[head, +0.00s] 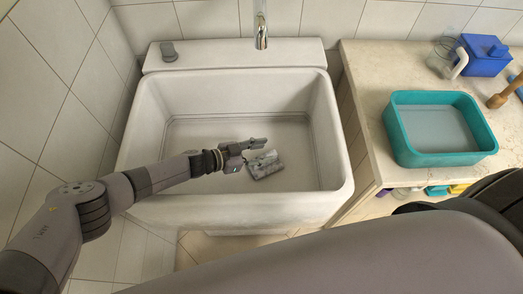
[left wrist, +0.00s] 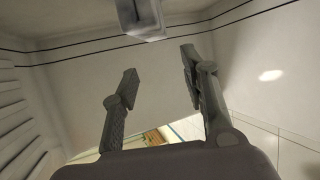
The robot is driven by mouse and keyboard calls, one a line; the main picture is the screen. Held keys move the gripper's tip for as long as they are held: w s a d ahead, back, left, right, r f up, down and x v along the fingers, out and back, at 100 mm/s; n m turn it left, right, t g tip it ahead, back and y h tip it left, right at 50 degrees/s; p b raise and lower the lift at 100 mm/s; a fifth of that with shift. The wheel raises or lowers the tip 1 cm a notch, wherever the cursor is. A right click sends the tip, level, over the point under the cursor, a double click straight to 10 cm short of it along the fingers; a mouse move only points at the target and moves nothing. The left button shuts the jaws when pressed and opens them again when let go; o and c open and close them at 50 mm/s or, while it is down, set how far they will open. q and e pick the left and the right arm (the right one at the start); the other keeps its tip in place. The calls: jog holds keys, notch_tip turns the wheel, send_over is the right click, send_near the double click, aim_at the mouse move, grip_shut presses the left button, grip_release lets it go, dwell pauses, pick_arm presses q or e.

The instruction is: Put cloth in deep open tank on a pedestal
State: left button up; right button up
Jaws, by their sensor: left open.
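The deep open tank (head: 150,128) is a white basin in the head view, which also fills much of the left wrist view (left wrist: 110,75). The cloth (head: 266,167) is a small grey folded piece inside the tank, towards its front right. A grey block-like thing at the top of the left wrist view (left wrist: 142,18) looks like the same cloth. My left gripper (head: 257,149) reaches over the tank from the left, just above the cloth in the picture. Its fingers are spread with nothing between them, as the left wrist view shows (left wrist: 157,72). My right gripper is not in view.
A faucet (head: 261,32) hangs over the tank's back edge. Tiled wall borders the left.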

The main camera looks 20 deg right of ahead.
pick_arm(q)
jog(key=shift+r+p, duration=0.4)
jog(key=shift+r, duration=0.15)
jog(key=p+v, duration=0.6)
jog(key=v, duration=0.6)
jog(key=shift+p, duration=0.4)
